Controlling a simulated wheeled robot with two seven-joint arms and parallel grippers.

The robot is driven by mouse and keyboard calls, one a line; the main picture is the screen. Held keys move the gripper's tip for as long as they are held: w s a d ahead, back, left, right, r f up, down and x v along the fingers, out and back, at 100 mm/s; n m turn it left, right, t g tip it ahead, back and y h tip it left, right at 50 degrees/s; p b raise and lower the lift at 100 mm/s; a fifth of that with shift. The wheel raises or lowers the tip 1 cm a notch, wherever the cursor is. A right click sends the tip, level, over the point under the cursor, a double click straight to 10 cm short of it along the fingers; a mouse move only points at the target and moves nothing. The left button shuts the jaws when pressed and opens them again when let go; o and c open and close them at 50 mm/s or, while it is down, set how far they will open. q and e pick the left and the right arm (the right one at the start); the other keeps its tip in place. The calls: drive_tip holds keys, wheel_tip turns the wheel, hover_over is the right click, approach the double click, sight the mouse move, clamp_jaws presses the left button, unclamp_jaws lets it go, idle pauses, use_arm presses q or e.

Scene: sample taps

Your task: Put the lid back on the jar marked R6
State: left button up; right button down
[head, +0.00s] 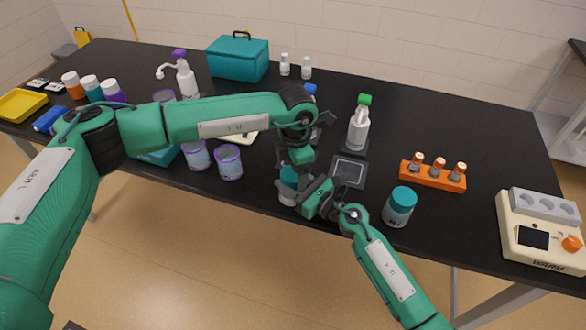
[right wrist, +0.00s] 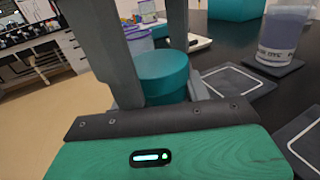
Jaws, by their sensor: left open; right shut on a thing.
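A jar with a pale body (head: 287,198) and a teal lid (head: 289,174) stands near the table's front edge. The teal lid also shows between my right fingers in the right wrist view (right wrist: 163,70). The lid sits on top of the jar; I cannot tell how tightly. My right gripper (head: 308,197) is shut on this jar from its right side. My left gripper (head: 297,155) is open just above the lid. The jar's marking is hidden. Another teal-lidded jar (head: 398,208) stands to the right, its dark marking too small to read surely.
A dark pad (head: 349,172) lies behind the right gripper. A green-capped bottle (head: 358,128) stands beyond it. Purple-rimmed cups (head: 229,163) stand left. An orange rack (head: 433,177) and a cream device (head: 540,235) are right. The back right of the table is clear.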

use_arm(q)
drive_tip(key=shift+r, duration=0.15)
drive_tip(key=shift+a+r, duration=0.15)
drive_tip(key=shift+r, duration=1.95)
drive_tip(key=n, duration=0.1)
drive_tip(key=r+n, duration=0.1)
drive_tip(key=n, duration=0.2)
drive_tip(key=shift+r+n, duration=0.3)
drive_tip(key=shift+n, duration=0.1)
drive_tip(key=n, duration=0.1)
drive_tip(key=r+n, duration=0.1)
drive_tip(key=n, duration=0.3)
drive_tip(key=shift+r, duration=0.35)
drive_tip(key=shift+a+f, duration=0.15)
drive_tip(key=shift+f, duration=3.85)
